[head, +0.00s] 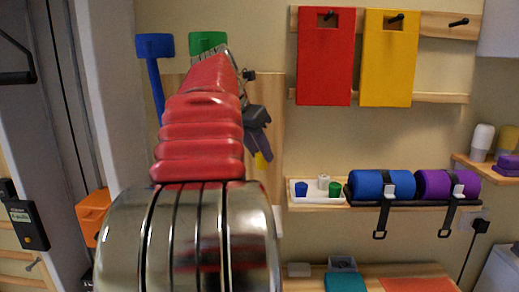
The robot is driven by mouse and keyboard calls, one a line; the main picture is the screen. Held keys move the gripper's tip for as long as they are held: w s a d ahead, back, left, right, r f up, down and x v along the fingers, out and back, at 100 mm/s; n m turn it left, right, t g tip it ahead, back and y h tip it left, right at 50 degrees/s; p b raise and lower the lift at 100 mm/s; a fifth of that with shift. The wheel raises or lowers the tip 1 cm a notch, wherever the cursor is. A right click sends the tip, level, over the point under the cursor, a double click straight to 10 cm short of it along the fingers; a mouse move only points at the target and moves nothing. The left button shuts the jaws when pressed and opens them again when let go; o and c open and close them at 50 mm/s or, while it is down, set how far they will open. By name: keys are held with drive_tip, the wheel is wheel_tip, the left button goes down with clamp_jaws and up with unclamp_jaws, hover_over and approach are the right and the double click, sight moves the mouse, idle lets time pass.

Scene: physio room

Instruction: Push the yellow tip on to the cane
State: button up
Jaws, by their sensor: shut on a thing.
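My gripper (264,150) is small and dark in the head view, just right of my red arm, in front of a wooden panel. It is shut on a small yellow piece (260,160), which looks like the yellow tip and shows just below the jaws. A blue cane (156,80) stands upright at the panel's left, its handle at the top. A green cane handle (207,40) shows beside it; its shaft is hidden behind my arm. I cannot tell which cane end, if any, the yellow piece touches.
A white tray (318,201) on the wall shelf holds blue, white and green tips. Blue (368,184) and purple (433,184) rolls lie to its right. Red (325,60) and yellow (388,62) boards hang above. An orange box (93,215) is at left.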

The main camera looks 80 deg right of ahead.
sight(258, 167)
drive_tip(key=shift+f, duration=2.8)
drive_tip(key=shift+f, duration=1.9)
idle(1.3)
drive_tip(key=o, duration=1.2)
drive_tip(key=shift+o, duration=0.6)
drive_tip(key=o, duration=0.4)
drive_tip(key=shift+r, duration=0.2)
